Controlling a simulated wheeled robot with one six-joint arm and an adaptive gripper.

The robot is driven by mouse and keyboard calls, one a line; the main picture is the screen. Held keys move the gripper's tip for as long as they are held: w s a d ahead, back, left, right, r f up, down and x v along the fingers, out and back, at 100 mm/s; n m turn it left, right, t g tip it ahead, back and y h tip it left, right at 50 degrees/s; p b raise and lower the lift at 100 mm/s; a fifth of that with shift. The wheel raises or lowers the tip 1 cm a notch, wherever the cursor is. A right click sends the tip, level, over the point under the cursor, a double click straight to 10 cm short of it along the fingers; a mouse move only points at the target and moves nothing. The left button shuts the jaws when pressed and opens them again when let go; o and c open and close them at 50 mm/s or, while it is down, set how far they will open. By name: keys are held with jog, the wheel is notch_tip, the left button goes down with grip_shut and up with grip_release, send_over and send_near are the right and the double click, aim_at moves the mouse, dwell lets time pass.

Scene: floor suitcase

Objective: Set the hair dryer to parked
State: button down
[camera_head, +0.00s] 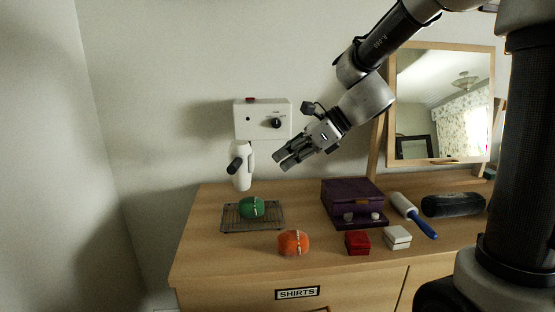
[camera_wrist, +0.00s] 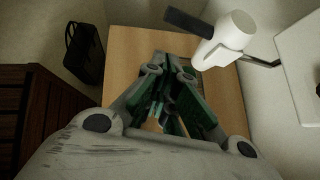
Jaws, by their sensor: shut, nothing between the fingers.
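The hair dryer (camera_head: 243,168) is white with a dark end and hangs against the wall just below a white wall box (camera_head: 250,110). The box has a black round knob (camera_head: 276,123) and a red part on top. In the wrist view the white dryer (camera_wrist: 226,42) is at upper right, with its dark part pointing left and a thin dark bar running toward the box (camera_wrist: 301,62). My gripper (camera_head: 282,161) is shut and empty, in the air to the right of the dryer and below the knob. Its fingers (camera_wrist: 164,62) appear apart from the dryer.
The wooden dresser (camera_head: 220,262) carries a wire rack (camera_head: 235,227) with a green ball (camera_head: 252,207), an orange ball (camera_head: 293,243), a purple box (camera_head: 352,196), small red (camera_head: 358,243) and white boxes (camera_head: 397,238), a lint roller (camera_head: 413,214) and a mirror (camera_head: 430,110).

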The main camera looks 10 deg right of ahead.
jog(key=w+a+f, duration=0.2)
jog(key=a+f, duration=0.2)
jog(key=a, duration=0.5)
jog(key=shift+w+a, duration=0.2)
jog(key=shift+w, duration=0.05)
jog(key=shift+a+f, duration=0.1)
